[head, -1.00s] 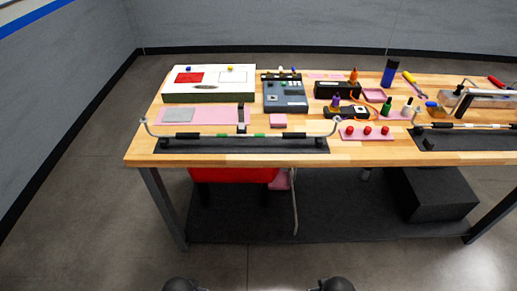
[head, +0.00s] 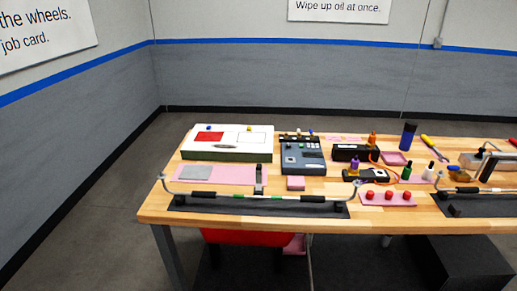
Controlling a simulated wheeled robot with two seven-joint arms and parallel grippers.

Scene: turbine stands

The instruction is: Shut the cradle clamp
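A long rod (head: 236,196) with black, white and green bands lies across a dark base mat (head: 245,209) near the front edge of the workbench. A small grey and black upright piece (head: 259,178) stands just behind the rod's middle; it looks like the cradle clamp, standing up rather than folded over the rod. The rod's ends bend up into small rings, one at the left (head: 162,177) and one at the right (head: 357,182). A second such rod (head: 476,190) lies at the right, partly cut off. Neither of my grippers is in view.
The wooden workbench (head: 155,212) also bears a white box (head: 228,143), a grey device (head: 302,157), a pink tray with red knobs (head: 388,199) and several bottles. A red object (head: 250,237) and a black box (head: 470,262) are below. Open floor lies left.

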